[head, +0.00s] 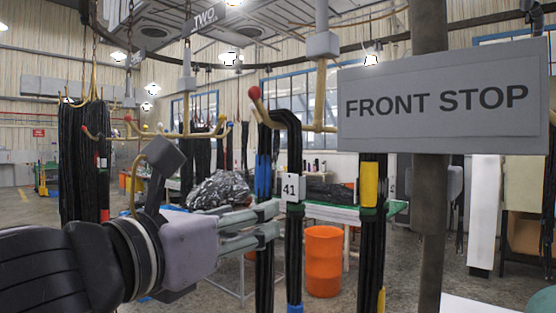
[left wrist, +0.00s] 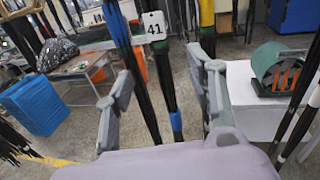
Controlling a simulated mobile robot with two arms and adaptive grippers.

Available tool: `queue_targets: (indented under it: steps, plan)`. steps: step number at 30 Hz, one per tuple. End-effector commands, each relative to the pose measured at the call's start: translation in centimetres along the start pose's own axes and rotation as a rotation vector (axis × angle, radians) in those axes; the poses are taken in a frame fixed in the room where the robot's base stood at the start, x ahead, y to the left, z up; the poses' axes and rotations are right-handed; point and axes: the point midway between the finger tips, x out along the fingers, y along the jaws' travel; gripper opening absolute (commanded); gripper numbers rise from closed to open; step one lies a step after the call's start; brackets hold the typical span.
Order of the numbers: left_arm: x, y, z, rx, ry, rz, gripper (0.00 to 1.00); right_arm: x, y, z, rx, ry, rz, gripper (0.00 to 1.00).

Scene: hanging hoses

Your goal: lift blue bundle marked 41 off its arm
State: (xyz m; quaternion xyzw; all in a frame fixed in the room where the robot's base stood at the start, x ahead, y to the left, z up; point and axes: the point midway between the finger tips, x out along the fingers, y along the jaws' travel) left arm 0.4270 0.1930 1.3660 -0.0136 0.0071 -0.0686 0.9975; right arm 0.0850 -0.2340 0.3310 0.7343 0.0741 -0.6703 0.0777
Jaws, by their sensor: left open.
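The black hose bundle with the white 41 tag (head: 293,232) hangs over a tan hook arm (head: 302,128) with a red tip. It has two hanging legs; one bears a blue band, the other the tag. My left gripper (head: 272,225) is open, its fingers level with the bundle just below the tag. In the left wrist view the tagged leg (left wrist: 165,75) shows between the spread fingers (left wrist: 162,62), and neither finger is visibly closed on it. How deep the hoses sit between the fingers is hard to tell. My right gripper is out of view.
A bundle with yellow and green bands (head: 371,230) hangs just right. A FRONT STOP sign (head: 437,135) on a post stands further right. Behind are an orange bin (head: 323,262) and a green-topped table (head: 345,212). A blue crate (left wrist: 35,103) stands at left in the wrist view.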

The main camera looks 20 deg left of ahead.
Motion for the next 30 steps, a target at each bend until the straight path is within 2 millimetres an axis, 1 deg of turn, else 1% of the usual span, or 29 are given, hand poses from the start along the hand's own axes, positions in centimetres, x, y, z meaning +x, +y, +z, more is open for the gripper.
queue_targets:
  steps: [2,5,13,20,24,26,27,30]
  plan:
    - [-0.3,0.1,0.5,0.031,-0.010,0.006,0.50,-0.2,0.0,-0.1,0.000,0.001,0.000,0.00]
    - [0.5,0.1,0.9,0.041,-0.008,0.008,0.50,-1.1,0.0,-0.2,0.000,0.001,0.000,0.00]
    - [4.8,0.2,1.2,0.039,-0.004,0.007,0.50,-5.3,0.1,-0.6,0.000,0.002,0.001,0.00]
    - [7.0,0.1,1.2,0.038,-0.006,0.006,0.50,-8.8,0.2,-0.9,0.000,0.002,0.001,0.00]
    - [8.8,0.1,1.2,0.036,-0.007,0.006,0.50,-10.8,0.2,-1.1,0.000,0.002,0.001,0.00]
    - [9.3,0.1,1.1,0.037,-0.008,0.006,0.50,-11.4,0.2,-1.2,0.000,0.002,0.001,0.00]
    - [10.0,0.1,0.8,0.035,-0.009,0.006,0.50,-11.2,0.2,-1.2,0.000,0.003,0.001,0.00]
    - [11.2,0.1,0.7,0.035,-0.011,0.005,0.50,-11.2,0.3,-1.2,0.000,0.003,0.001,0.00]
